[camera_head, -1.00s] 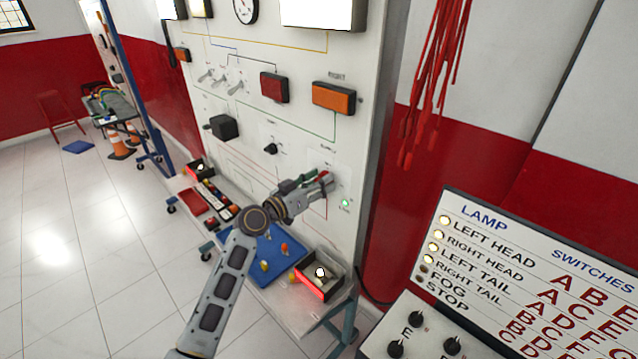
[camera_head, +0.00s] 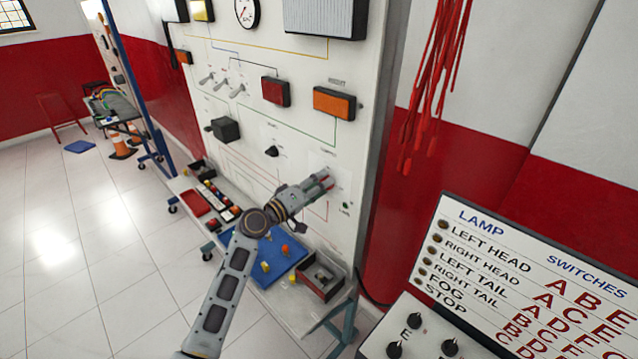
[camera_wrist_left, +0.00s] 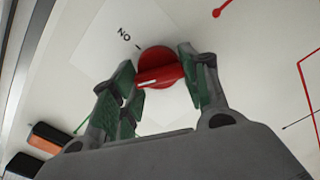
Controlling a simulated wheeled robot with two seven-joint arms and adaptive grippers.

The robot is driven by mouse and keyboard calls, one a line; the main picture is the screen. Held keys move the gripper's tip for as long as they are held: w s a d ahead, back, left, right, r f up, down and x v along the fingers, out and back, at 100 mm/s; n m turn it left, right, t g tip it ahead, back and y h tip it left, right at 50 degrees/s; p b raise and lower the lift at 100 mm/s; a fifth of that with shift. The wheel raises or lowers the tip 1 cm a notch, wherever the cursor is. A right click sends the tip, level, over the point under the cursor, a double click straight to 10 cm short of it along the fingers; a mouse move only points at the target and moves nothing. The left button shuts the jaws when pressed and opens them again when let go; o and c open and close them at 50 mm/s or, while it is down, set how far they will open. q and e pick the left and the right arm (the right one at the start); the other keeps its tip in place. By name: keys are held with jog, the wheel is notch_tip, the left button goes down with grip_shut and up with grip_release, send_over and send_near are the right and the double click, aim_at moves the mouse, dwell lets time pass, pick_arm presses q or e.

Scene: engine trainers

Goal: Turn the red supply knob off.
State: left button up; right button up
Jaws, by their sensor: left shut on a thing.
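The red supply knob (camera_wrist_left: 168,72) is on the white panel, and its round red body shows between my left fingers in the left wrist view. A white line on its grip points to the left, away from the tick beside the "ON" label (camera_wrist_left: 124,34). My left gripper (camera_wrist_left: 157,76) has its green-padded fingers on both sides of the knob and is shut on it. In the head view the left gripper (camera_head: 322,184) is at the panel's lower right and largely hides the knob. My right gripper is not in view.
The panel carries red (camera_head: 276,92) and orange (camera_head: 334,103) lamps and a black knob (camera_head: 271,151). Below is a shelf with a blue mat (camera_head: 284,262) and a box (camera_head: 321,279). A lamp board (camera_head: 520,280) stands at the right, its indicators dark.

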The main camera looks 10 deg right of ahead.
pick_arm(q)
jog(key=shift+w+n+p, duration=0.1)
jog(key=shift+n+p, duration=1.1)
jog(key=shift+n, duration=1.7)
jog(key=o, duration=1)
jog(key=shift+a+f, duration=0.1)
jog(key=shift+v, duration=6)
jog(key=shift+f, duration=0.1)
